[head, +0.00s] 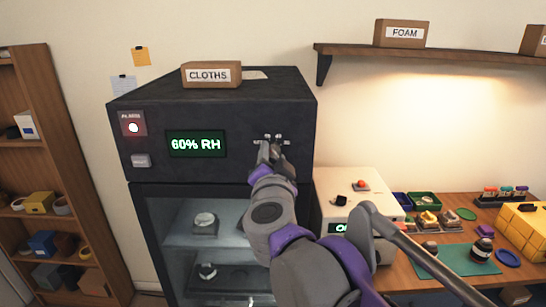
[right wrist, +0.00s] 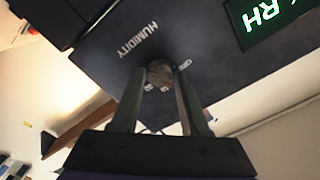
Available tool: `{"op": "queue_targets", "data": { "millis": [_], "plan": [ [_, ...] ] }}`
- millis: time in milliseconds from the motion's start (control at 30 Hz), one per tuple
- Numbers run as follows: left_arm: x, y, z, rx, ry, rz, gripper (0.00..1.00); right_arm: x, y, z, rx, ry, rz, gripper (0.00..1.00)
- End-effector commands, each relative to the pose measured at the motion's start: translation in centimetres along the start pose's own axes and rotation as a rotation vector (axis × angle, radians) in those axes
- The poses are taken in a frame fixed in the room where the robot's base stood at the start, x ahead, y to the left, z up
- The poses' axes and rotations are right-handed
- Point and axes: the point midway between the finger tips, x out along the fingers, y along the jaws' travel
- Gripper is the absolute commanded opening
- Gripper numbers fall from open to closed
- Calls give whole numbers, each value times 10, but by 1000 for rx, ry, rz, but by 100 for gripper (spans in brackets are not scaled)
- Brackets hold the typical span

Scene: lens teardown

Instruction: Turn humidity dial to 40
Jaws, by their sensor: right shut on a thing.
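The black cabinet (head: 230,93) stands in the middle of the head view. Its green display (head: 196,144) reads 60% RH. My right gripper (head: 271,145) is at the upper right of the cabinet's front panel and hides most of the dial there. In the right wrist view, the round humidity dial (right wrist: 160,73) sits between the fingertips of my right gripper (right wrist: 162,82), which is shut on it. The HUMIDITY label (right wrist: 138,37) and small markings show beside the dial. My left gripper is not in view.
A CLOTHS box (head: 211,74) lies on top of the cabinet. A white device (head: 355,200) and a workbench with a green mat (head: 445,268) are to the right. A shelf (head: 430,53) hangs above the bench. A wooden bookcase (head: 62,150) stands at the left.

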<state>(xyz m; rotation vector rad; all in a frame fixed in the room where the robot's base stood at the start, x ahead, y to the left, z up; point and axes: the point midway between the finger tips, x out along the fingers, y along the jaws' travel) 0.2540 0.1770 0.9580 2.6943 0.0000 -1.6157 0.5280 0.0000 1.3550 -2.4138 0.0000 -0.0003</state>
Motion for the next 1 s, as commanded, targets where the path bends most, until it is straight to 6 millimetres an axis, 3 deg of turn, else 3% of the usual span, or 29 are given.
{"op": "queue_targets", "data": {
  "millis": [600,1000],
  "plan": [
    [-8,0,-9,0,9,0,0,0,-1,-1,582,1,-1,0],
    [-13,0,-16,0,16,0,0,0,-1,-1,867,0,-1,0]
  ]
}}
